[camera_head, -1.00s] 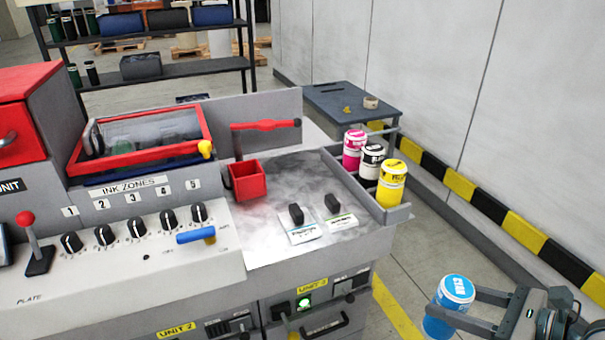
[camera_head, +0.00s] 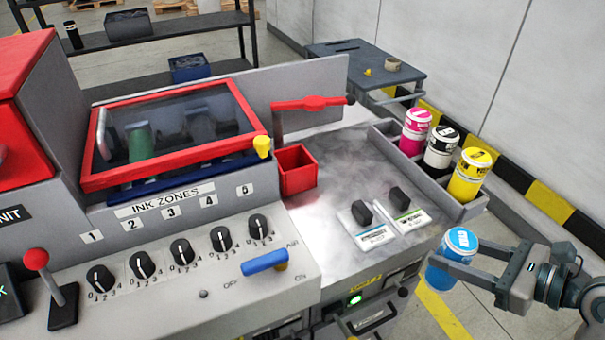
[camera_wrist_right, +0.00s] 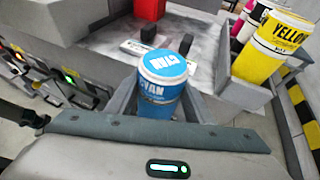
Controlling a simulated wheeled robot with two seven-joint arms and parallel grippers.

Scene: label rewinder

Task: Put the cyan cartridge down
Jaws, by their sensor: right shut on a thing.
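The cyan cartridge (camera_head: 453,258) is a blue cylinder with a bright blue top. My right gripper (camera_head: 462,264) is shut on it and holds it upright off the front right corner of the machine, below the tray end. In the right wrist view the cartridge (camera_wrist_right: 162,86) stands between the fingers, its CYAN label facing the camera. A grey tray (camera_head: 473,208) on the machine's right edge holds the magenta cartridge (camera_head: 415,132), the black cartridge (camera_head: 441,147) and the yellow cartridge (camera_head: 469,174) in a row. My left gripper is not in view.
Two black-knobbed blocks (camera_head: 392,222) sit on the grey machine top, beside a red open box (camera_head: 296,170). A red-framed cover (camera_head: 175,130) and a knob panel (camera_head: 180,285) lie left. A dark side table (camera_head: 368,65) stands behind. Bare machine top (camera_head: 345,165) lies between box and tray.

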